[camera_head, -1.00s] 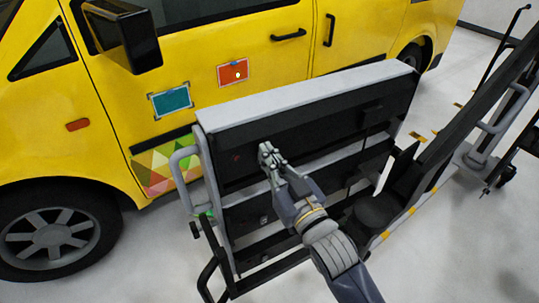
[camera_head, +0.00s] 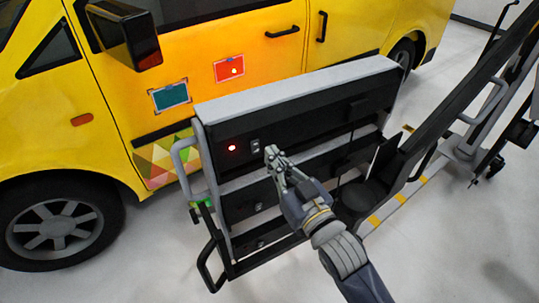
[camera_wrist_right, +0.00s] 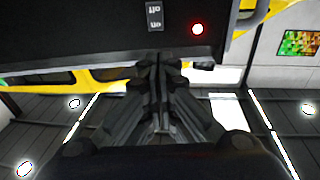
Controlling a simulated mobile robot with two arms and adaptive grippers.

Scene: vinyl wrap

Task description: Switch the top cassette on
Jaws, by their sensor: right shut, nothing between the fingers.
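The top cassette (camera_head: 310,118) is the upper black panel of the rack, under a grey top. Its red light (camera_head: 231,148) glows, and its switch (camera_head: 255,146) is just right of that light. My right gripper (camera_head: 271,153) is shut and empty, a little to the right of the switch and in front of the panel. In the right wrist view the switch (camera_wrist_right: 154,16), marked on and off, and the lit red light (camera_wrist_right: 197,29) show just beyond the shut fingertips (camera_wrist_right: 157,58). My left gripper is not in view.
Lower cassettes (camera_head: 258,207) with their own switches sit below in the same rack. A yellow van (camera_head: 200,55) with teal and red patches stands behind it. A dark slanted frame (camera_head: 450,95) rises at the right. Open floor (camera_head: 480,240) lies at the lower right.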

